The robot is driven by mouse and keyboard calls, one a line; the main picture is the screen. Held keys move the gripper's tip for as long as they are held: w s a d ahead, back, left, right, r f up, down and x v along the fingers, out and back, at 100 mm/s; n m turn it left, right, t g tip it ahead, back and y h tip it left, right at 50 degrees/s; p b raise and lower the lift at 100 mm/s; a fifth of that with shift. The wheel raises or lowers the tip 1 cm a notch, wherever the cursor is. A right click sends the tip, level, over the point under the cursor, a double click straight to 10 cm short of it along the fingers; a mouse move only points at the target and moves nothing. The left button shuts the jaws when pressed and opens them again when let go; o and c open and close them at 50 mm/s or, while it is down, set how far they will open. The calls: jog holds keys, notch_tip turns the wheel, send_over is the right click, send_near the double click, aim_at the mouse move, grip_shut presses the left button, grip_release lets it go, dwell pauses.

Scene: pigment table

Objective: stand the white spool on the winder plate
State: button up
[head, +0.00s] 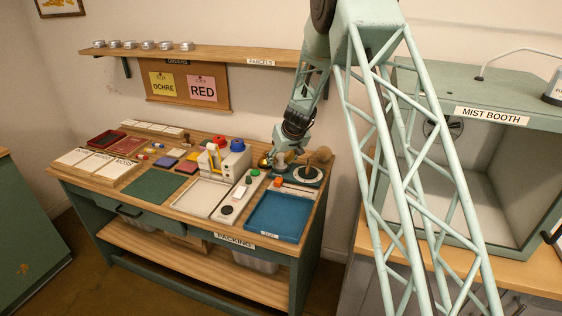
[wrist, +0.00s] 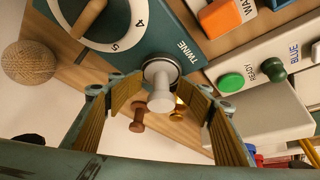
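The white spool (wrist: 160,98) is in the middle of the wrist view, between my fingers. It appears upright, with its far end on the round grey winder plate (wrist: 149,69) at the corner of the teal twine winder (wrist: 185,35). My gripper (wrist: 160,90) is open, with a gap between the spool and each finger pad. In the head view my gripper (head: 277,161) is low at the back right of the bench, beside the twine winder (head: 303,174). The spool cannot be made out in the head view.
A brown spool (wrist: 137,118) and a gold spool (wrist: 178,113) stand close by, beyond the white one. A twine ball (wrist: 28,62) is left of the winder. A panel with a green button (wrist: 231,82) is at right. A blue tray (head: 275,234) lies in front.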

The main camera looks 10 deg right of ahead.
jog(key=shift+s+f+p, duration=0.3)
jog(key=shift+s+p, duration=0.05)
dwell(0.3)
jog(key=shift+w+r+p, duration=0.1)
jog(key=shift+r+p, duration=0.45)
jog(key=shift+p, duration=0.05)
jog(key=p+v, duration=0.1)
jog(key=v, duration=1.1)
jog(key=shift+w+r, duration=0.25)
jog(key=shift+r, duration=0.05)
